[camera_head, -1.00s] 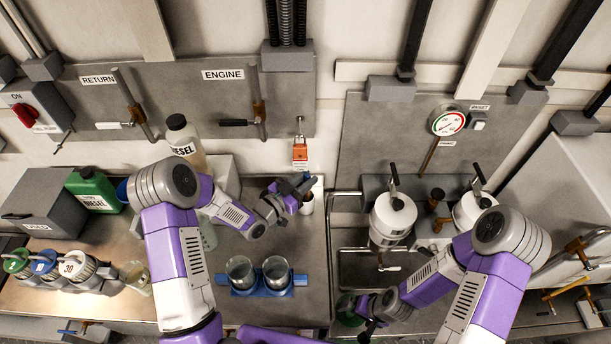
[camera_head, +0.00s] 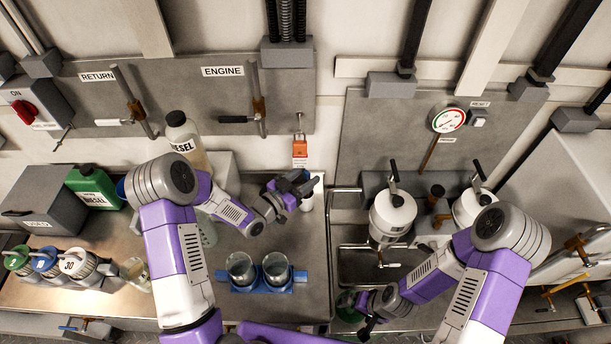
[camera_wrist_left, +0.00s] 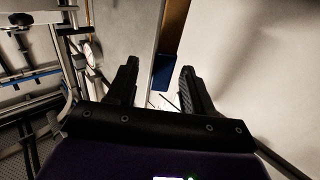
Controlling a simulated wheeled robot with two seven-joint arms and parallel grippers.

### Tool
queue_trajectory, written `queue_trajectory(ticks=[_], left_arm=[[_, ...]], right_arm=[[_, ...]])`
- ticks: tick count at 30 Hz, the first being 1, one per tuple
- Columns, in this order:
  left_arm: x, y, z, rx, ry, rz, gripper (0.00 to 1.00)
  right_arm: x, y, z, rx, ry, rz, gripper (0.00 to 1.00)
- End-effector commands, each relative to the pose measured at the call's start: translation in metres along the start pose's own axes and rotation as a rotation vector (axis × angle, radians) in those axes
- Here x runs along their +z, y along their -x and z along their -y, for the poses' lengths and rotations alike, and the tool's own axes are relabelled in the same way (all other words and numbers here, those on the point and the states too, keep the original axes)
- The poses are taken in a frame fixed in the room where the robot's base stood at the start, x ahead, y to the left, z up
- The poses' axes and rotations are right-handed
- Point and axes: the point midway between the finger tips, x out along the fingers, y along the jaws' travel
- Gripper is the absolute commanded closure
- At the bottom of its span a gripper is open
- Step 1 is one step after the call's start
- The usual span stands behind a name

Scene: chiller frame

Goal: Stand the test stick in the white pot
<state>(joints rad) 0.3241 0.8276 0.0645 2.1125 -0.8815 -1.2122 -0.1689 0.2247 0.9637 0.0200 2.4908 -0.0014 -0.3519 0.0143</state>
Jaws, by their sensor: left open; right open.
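My left gripper (camera_head: 305,186) is open over the middle of the bench, at the left side of a small white cylinder (camera_head: 319,190) that looks like the white pot. The gripper partly covers this cylinder, and I cannot tell whether they touch. In the left wrist view the two black fingers of my left gripper (camera_wrist_left: 160,88) stand apart with nothing clearly held between them. I cannot make out the test stick in either view. My right gripper (camera_head: 366,318) is open, low in the head view beside a dark green round thing (camera_head: 347,305).
A blue holder (camera_head: 262,288) with two glass beakers stands in front of my left gripper. A diesel bottle (camera_head: 183,135), a green can (camera_head: 95,188) and several lidded jars (camera_head: 77,265) stand to the left. Two white filter housings (camera_head: 392,215) hang at the right.

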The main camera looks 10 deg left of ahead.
Motion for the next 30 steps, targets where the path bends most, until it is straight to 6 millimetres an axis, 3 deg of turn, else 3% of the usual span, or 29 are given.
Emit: queue_trajectory(ticks=[9,15,21,30], left_arm=[[0.002,0.072,0.002,-0.008,0.002,0.005,0.49],[0.002,0.103,0.002,-0.007,0.002,0.003,0.49],[0.001,0.115,0.001,-0.004,0.002,0.002,0.49],[0.001,0.115,0.001,-0.004,0.002,0.002,0.49]], right_arm=[[0.0,-0.003,-0.001,0.0,0.0,0.001,0.05],[0.0,-0.003,-0.001,0.0,0.0,0.001,0.05],[0.0,-0.004,-0.001,0.0,0.0,0.001,0.05],[0.0,-0.003,-0.001,0.0,0.0,0.001,0.05]])
